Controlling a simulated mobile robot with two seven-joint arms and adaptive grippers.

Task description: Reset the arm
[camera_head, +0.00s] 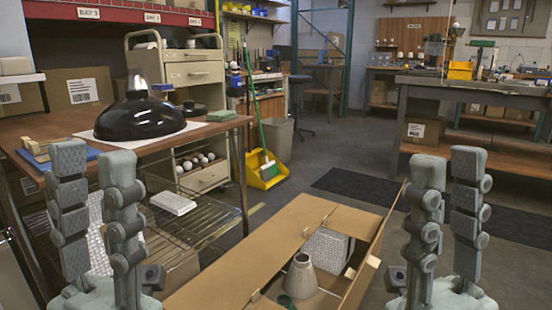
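My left gripper (96,170) points up at the left, in front of the wooden table. Its two fingers are apart with nothing between them. My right gripper (446,180) points up at the right, its fingers also apart and empty. A black lamp shade (140,113) lies on a white sheet on the table at the left, behind my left gripper. A small beige cone-shaped lamp part (300,275) stands in the open cardboard box (225,262) at the bottom middle. A grey bubble-wrapped piece (326,250) is behind it in the box.
The wooden table (195,135) holds a green pad (221,115) and a blue tray (62,150). A wire shelf (190,228) is below it. A yellow dustpan (268,172) stands on the floor behind the box. A workbench (470,90) is at the back right. Floor is free in the middle.

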